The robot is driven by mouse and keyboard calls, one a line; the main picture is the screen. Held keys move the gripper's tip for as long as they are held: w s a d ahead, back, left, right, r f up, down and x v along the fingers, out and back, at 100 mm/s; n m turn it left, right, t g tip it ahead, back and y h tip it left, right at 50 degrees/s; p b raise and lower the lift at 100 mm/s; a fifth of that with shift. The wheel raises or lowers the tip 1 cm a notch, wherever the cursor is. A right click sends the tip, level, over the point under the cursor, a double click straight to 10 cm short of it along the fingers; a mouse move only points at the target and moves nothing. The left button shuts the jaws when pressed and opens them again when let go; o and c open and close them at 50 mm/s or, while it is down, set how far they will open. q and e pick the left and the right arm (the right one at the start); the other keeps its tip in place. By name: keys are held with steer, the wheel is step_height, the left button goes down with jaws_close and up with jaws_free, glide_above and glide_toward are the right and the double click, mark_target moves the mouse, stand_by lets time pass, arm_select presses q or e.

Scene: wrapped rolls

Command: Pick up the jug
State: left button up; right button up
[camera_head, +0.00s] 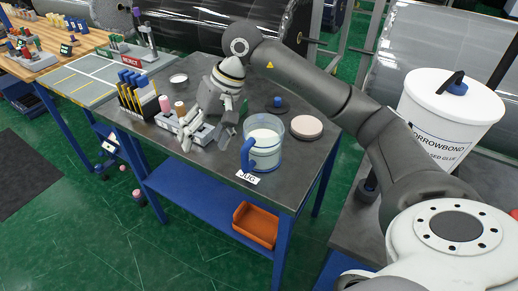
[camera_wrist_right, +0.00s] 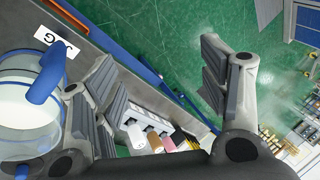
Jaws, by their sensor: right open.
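The jug (camera_head: 267,150) is a clear vessel with a blue handle and pale contents. It stands upright on the grey bench top (camera_head: 185,165) near its front edge, behind a "JUG" label (camera_head: 247,178). The handle faces the front left. My right gripper (camera_head: 204,143) is open and empty, just left of the jug over the bench, fingers pointing down and forward. In the right wrist view the jug (camera_wrist_right: 28,112) is at the left edge, partly cut off, outside the fingers and beside one of them. My left gripper is not in view.
A pale round disc (camera_head: 307,127) lies right of the jug. A white glue drum (camera_head: 450,105) stands at right.

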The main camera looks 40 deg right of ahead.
steer(key=d+r+h, duration=0.1)
steer(key=d, duration=0.2)
steer(key=d+r+h, duration=0.1)
steer(key=d+h, duration=0.1)
steer(key=d, duration=0.2)
steer(key=d+n+h, duration=0.1)
steer(key=d, duration=0.3)
steer(key=shift+s+d+r+h, duration=0.2)
steer(key=shift+s+r+h, duration=0.1)
steer(key=shift+r, duration=0.1)
steer(key=p, duration=0.1)
glide_above(245, 137)
steer(key=s, duration=0.3)
steer(key=f, duration=0.4)
steer(key=shift+w+a+f, duration=0.2)
steer(key=shift+a+f, duration=0.1)
steer(key=shift+a, duration=0.1)
steer(key=f+p, duration=0.1)
steer(key=f, duration=0.1)
steer(key=w+f+p, duration=0.1)
steer(key=f, duration=0.2)
steer(key=shift+f, duration=0.3)
jaws_close()
steer(key=shift+w+r, duration=0.1)
